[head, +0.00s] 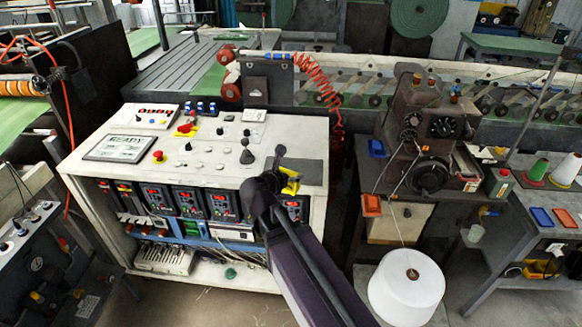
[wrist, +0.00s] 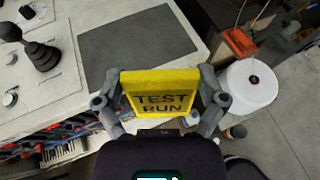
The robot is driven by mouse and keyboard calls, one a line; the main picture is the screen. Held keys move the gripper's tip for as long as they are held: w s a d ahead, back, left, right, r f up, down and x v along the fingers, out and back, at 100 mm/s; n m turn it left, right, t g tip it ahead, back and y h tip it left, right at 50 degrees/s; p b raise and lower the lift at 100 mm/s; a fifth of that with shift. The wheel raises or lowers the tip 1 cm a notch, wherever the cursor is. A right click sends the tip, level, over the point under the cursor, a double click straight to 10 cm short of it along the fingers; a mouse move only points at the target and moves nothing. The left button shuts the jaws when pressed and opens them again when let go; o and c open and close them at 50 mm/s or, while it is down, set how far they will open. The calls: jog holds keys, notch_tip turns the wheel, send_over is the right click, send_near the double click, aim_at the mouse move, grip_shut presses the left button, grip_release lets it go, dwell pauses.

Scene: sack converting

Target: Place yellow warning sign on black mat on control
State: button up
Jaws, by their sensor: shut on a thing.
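A yellow sign (wrist: 160,90) with the words TEST RUN is held between the two fingers of my gripper (wrist: 161,100) in the wrist view. In the head view the sign (head: 291,182) is partly hidden by my gripper (head: 278,176), over the right front part of the control desk (head: 215,165). The dark grey mat (wrist: 140,43) lies flat on the desk top, just beyond the sign in the wrist view. In the head view the mat (head: 312,172) is at the right end of the desk, partly behind the gripper. The sign appears to be above the desk surface.
A black joystick (head: 247,152) stands left of the mat. A READY panel (head: 119,148) and several knobs occupy the desk's left and middle. A brown machine (head: 425,130) with an orange tray (head: 371,204) and a white thread cone (head: 406,287) stand right of the desk.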

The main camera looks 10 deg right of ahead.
jog(key=shift+w+d, duration=0.1)
jog(key=shift+d, duration=0.1)
jog(key=shift+w+f, duration=0.1)
jog(key=shift+w, duration=0.35)
jog(key=w+f+b, duration=0.1)
jog(key=w, duration=1.2)
jog(key=shift+w+f, duration=0.15)
jog(key=shift+w, duration=0.2)
jog(key=shift+w+f+b, duration=0.55)
jog(key=shift+w+b, duration=0.15)
jog(key=shift+f+b, duration=1.3)
jog(key=shift+b, duration=0.05)
jog(key=shift+f, duration=0.15)
jog(key=o, duration=0.8)
